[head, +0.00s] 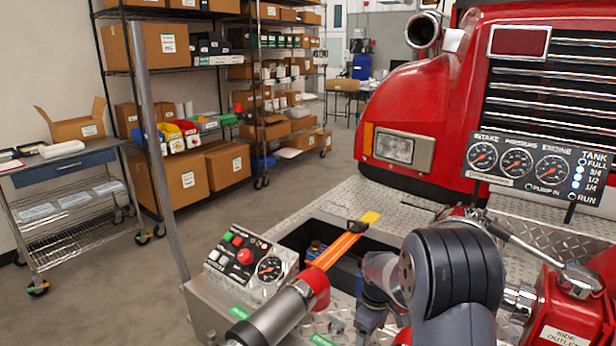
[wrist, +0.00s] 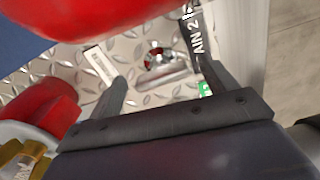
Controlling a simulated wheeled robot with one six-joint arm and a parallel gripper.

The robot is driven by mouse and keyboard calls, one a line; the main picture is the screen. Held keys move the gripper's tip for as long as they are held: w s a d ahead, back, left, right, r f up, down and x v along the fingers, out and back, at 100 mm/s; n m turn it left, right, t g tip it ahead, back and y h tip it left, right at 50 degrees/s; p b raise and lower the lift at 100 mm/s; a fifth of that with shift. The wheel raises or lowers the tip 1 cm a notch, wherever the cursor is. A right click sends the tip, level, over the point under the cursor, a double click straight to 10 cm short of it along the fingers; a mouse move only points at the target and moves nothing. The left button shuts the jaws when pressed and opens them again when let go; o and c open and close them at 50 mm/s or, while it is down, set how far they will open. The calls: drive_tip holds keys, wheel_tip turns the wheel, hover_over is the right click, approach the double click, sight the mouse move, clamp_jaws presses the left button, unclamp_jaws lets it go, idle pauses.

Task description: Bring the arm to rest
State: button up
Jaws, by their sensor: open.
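My arm (head: 452,270) rises dark grey in the lower right of the head view, over the diamond-plate bumper. My gripper (wrist: 166,82) shows in the wrist view with its two dark fingers spread apart. Nothing is between the fingertips that I can see held; the bumper plate (wrist: 125,55) lies beyond them. A small red and metal fitting (wrist: 160,62) shows on the plate between the fingers. In the head view I cannot make out the fingertips, which the arm or bumper parts seem to hide.
A control box (head: 240,260) with buttons stands left of my arm. A gauge panel (head: 540,165) and red side outlet (head: 560,310) are right. Red parts (wrist: 40,115) crowd the gripper.

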drive_tip(key=m, duration=0.8)
drive_tip(key=shift+s+a+m, duration=0.1)
drive_tip(key=shift+a+m, duration=0.05)
drive_tip(key=shift+m, duration=0.15)
drive_tip(key=m+p, duration=0.1)
drive_tip(key=m, duration=0.7)
drive_tip(key=shift+a, duration=0.1)
drive_tip(key=shift+r, duration=1.15)
